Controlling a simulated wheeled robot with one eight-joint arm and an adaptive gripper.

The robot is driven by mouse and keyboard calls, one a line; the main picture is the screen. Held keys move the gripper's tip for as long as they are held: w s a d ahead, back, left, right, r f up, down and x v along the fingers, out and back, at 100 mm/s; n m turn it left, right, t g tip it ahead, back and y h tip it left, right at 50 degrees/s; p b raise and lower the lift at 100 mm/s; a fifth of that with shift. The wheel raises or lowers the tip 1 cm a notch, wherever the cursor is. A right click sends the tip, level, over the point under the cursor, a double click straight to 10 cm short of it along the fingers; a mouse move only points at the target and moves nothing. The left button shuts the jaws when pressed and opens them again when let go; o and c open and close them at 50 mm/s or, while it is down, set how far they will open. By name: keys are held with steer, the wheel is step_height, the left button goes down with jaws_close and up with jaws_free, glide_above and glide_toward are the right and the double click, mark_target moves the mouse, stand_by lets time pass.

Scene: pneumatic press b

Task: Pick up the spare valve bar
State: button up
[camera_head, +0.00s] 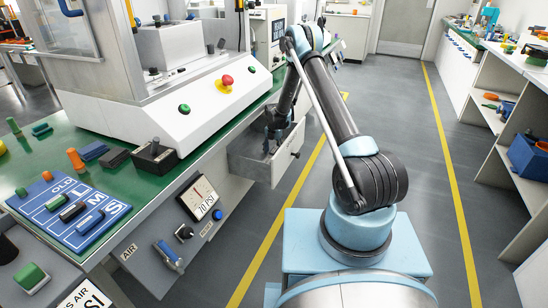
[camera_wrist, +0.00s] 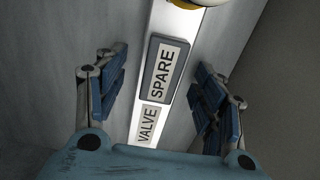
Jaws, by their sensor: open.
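In the wrist view, a pale bar-like strip (camera_wrist: 187,24) runs lengthwise between the fingers of my gripper (camera_wrist: 160,98). It carries a dark grey plate with a label reading SPARE (camera_wrist: 164,75) and, nearer me, a label reading VALVE (camera_wrist: 149,124). The blue-padded fingers are spread wide, one on each side, with gaps to the strip. My gripper is open and empty. In the head view, my gripper (camera_head: 272,142) is down at the pulled-out drawer (camera_head: 252,168) under the bench. The bar itself cannot be made out there.
The green bench (camera_head: 50,160) carries the white press base (camera_head: 150,125) with a red button (camera_head: 227,80). A blue board (camera_head: 45,205) with several bars lies at the front left. The drawer walls stand close around my gripper. Shelves (camera_head: 520,140) stand far right; the floor between is clear.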

steer(key=shift+f, duration=0.3)
steer(key=c, duration=1.4)
steer(key=shift+r, duration=0.1)
